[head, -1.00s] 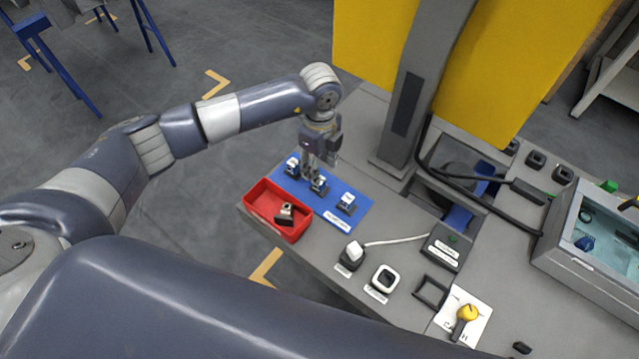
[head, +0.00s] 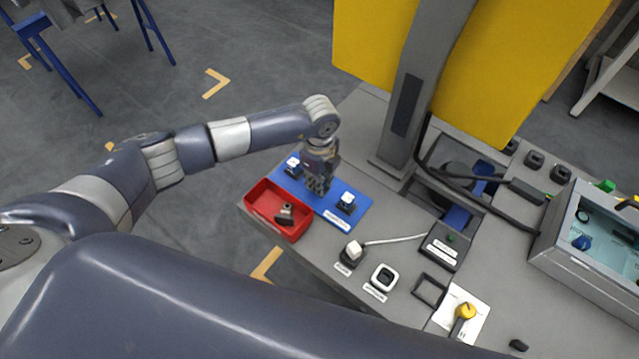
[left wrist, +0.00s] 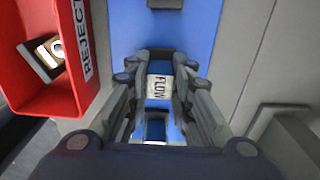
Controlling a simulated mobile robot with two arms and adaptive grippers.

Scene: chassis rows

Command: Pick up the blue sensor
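Small sensors with white tops and dark bases stand in a row on a blue mat (head: 331,213). One sensor (head: 293,164) is at the mat's far end, another (head: 346,201) at its near end. My left gripper (head: 319,188) points down over the middle of the mat and hides the spot between them. In the left wrist view, a white top marked FLOW (left wrist: 158,88) lies between the fingertips of this gripper (left wrist: 160,70). Whether the fingers touch it is unclear. No sensor looks clearly blue. My right gripper is out of view.
A red bin (head: 262,222) marked REJECT (left wrist: 87,35) stands beside the mat and holds a loose part (head: 286,213). A grey post (head: 403,100) rises behind the mat. A cabled white-topped part (head: 353,252) and a yellow-knobbed switch (head: 464,317) are to the right.

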